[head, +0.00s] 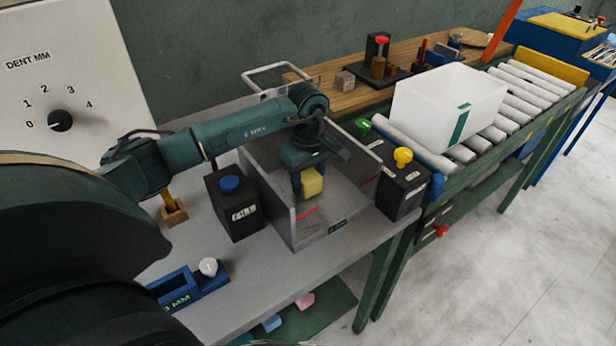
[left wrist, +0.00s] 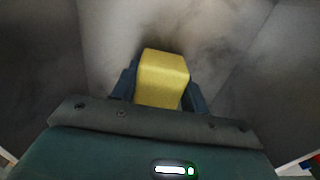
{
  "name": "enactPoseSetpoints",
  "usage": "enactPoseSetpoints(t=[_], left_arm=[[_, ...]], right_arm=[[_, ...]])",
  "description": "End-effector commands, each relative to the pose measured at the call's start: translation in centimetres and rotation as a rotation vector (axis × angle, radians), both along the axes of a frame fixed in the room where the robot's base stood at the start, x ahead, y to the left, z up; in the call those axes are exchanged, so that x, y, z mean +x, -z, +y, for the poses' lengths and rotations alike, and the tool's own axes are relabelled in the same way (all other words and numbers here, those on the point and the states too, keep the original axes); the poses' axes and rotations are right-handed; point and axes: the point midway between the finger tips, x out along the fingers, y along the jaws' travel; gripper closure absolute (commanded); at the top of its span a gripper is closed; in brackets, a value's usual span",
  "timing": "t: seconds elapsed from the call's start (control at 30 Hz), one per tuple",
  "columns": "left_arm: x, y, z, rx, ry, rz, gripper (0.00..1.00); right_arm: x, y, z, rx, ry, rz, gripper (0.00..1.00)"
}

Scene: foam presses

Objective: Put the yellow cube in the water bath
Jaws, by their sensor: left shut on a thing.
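My left gripper (head: 309,194) points down inside a clear-walled tank (head: 333,233) with a red line on its front, which looks like the water bath. It is shut on the yellow cube (head: 312,182), which I see through or over the front wall. In the left wrist view the yellow cube (left wrist: 163,78) sits between the two dark fingers of the left gripper (left wrist: 160,88), with grey walls around it. I cannot tell whether the cube touches the tank floor, and no water surface is clear. My right gripper is not in view.
A black box with a blue button (head: 232,208) stands left of the tank, and a black box with a yellow knob (head: 401,185) right of it. A white bin (head: 440,105) sits on the roller conveyor. A blue gauge block (head: 185,288) lies on the front left bench.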

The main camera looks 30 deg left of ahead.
Motion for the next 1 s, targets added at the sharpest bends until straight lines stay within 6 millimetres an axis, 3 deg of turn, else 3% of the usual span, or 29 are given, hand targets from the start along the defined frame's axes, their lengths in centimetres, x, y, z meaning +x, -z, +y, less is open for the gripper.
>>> enactPoseSetpoints(t=[0.13, 0.17, 0.4, 0.77, 1.0], left_arm=[[0.0, 0.4, 0.0, 0.001, 0.000, 0.000, 0.77], [0.0, 0.3, 0.0, 0.000, 0.000, 0.000, 0.53], [0.0, 0.2, 0.0, 0.000, 0.000, 0.001, 0.33], [0.1, -0.6, 0.0, 0.000, 0.000, -0.002, 0.33], [0.1, -5.2, 0.0, 0.001, 0.000, -0.006, 0.33]], right_arm=[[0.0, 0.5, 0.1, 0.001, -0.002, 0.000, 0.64], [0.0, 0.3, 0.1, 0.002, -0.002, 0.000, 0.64], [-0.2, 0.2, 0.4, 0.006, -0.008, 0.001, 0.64], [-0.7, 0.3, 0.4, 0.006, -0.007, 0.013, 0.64], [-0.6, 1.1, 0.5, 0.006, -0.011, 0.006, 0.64]])
